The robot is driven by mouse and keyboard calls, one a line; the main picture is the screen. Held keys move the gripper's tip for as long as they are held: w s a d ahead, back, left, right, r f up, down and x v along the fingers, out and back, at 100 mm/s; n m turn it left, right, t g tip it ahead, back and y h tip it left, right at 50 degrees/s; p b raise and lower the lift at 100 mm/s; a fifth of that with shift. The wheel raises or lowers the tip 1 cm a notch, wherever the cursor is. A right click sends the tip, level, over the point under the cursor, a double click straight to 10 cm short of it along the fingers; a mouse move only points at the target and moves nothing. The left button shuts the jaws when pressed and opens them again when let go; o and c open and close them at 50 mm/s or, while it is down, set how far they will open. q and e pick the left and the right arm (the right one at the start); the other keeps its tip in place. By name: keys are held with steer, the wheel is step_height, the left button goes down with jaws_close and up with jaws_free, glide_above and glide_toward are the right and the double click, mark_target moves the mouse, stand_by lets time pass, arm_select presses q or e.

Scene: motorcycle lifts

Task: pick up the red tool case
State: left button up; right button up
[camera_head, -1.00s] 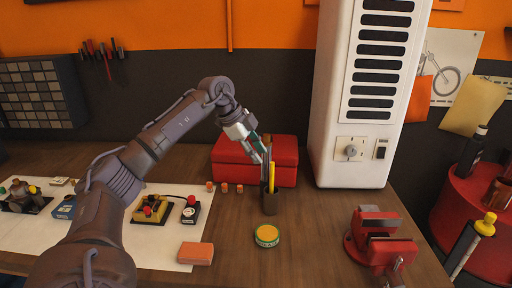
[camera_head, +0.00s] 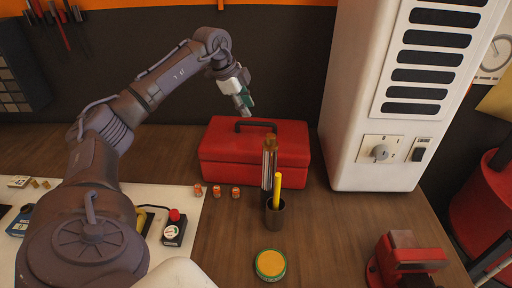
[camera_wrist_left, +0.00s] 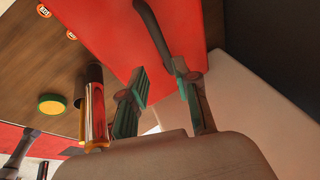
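The red tool case (camera_head: 256,158) stands on the wooden bench against the dark wall, with a dark handle (camera_head: 262,123) on its lid. My left gripper (camera_head: 245,108) is above the case, just left of and above the handle. In the left wrist view the left gripper (camera_wrist_left: 160,97) is open, its two green-padded fingers apart. The case's red lid (camera_wrist_left: 115,40) and dark handle (camera_wrist_left: 154,30) lie beyond the fingertips there, and nothing is between the pads. My right gripper is not in view.
A dark cup (camera_head: 275,214) with a yellow marker stands in front of the case. A white cabinet (camera_head: 350,130) rises close on its right. A round tin (camera_head: 270,264), small orange-labelled pieces (camera_head: 216,191) and a red vise (camera_head: 405,262) are nearby.

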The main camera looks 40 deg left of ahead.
mark_target(256, 124)
arm_select(q)
steer(key=x, duration=0.3)
steer(key=shift+w+a+f+p, duration=0.1)
steer(key=shift+w+f+p, duration=0.1)
steer(key=shift+f+p, duration=0.15)
steer(key=shift+w+f, duration=0.15)
steer(key=shift+f, duration=0.05)
steer(key=p+x, duration=0.1)
steer(key=x, duration=0.1)
steer(key=p+x, duration=0.2)
steer(key=shift+w+a, duration=0.1)
steer(key=shift+w+f, duration=0.15)
steer(key=shift+f, duration=0.3)
jaws_close()
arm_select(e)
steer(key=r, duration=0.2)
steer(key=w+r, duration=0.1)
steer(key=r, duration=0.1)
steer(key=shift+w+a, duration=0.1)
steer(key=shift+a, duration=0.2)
